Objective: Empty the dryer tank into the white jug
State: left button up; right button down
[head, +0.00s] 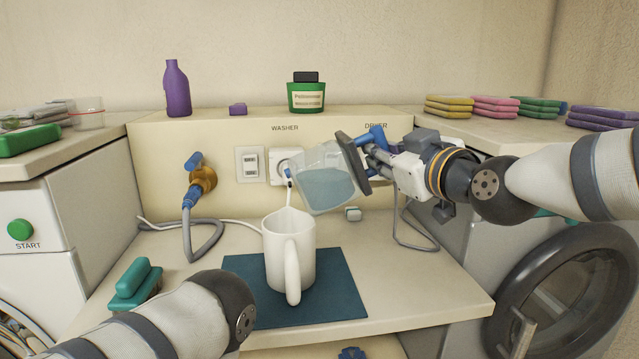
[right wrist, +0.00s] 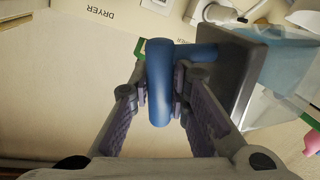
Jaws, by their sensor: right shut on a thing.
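The dryer tank (head: 326,188) is a clear box with pale blue water inside and a dark grey front panel. It is held tilted in the air, its lower left end above the white jug (head: 280,245). The jug stands upright on a dark teal mat (head: 335,290), handle toward me. I cannot tell whether water is running between them. My right gripper (head: 376,152) is shut on the tank's blue handle (right wrist: 160,85), with a finger on each side in the right wrist view. My left gripper is out of view; only my left arm shows at bottom left.
A brass tap (head: 203,178) with a grey hose, a switch (head: 250,164) and a socket are on the back panel. A teal brush-like object (head: 137,284) lies at left. A small pale block (head: 353,214) lies behind the mat. The dryer (head: 560,280) stands at right.

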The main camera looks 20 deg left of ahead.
jog(key=shift+s+a+r+n+p, duration=0.1)
jog(key=shift+r+n+p, duration=0.15)
jog(key=shift+r, duration=0.2)
jog(key=shift+s+a+r+n+p, duration=0.1)
jog(key=shift+r+n+p, duration=0.15)
jog(key=shift+r, duration=0.15)
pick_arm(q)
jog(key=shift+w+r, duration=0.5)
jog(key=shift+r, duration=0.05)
pick_arm(e)
jog(key=shift+w+f, duration=0.1)
jog(key=shift+f, duration=0.15)
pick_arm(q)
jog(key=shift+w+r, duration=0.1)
pick_arm(e)
jog(key=shift+r, duration=0.15)
jog(key=shift+a+r+n+h, duration=0.15)
jog(key=shift+r+n+h, duration=0.15)
jog(key=shift+r+n, duration=0.15)
jog(key=shift+p, duration=0.3)
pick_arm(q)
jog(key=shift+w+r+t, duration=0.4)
pick_arm(e)
jog(key=shift+f, duration=0.1)
